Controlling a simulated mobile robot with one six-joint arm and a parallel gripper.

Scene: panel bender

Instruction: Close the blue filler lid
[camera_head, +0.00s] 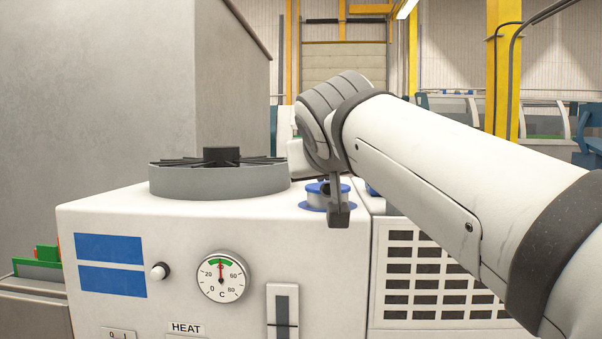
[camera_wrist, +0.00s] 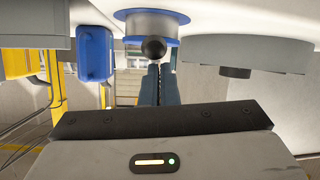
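The blue filler (camera_head: 325,207) stands on top of the white machine, with a blue flange around a short grey neck. It also shows upside down in the wrist view (camera_wrist: 150,22). A blue lid (camera_head: 318,187) appears to lie across the neck's top, with a black ball knob (camera_wrist: 153,48) showing at it in the wrist view. I cannot tell whether the lid is fully seated. My gripper (camera_head: 339,214) points down at the filler and hides part of it. In the wrist view its fingers (camera_wrist: 157,68) are together, tips close to the knob; contact is unclear.
A round fan housing (camera_head: 220,180) stands left of the filler. A blue box-like part (camera_wrist: 95,52) is on its other side, mostly hidden by my arm in the head view. The machine's front has a dial (camera_head: 221,277) and a vent grille (camera_head: 440,275).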

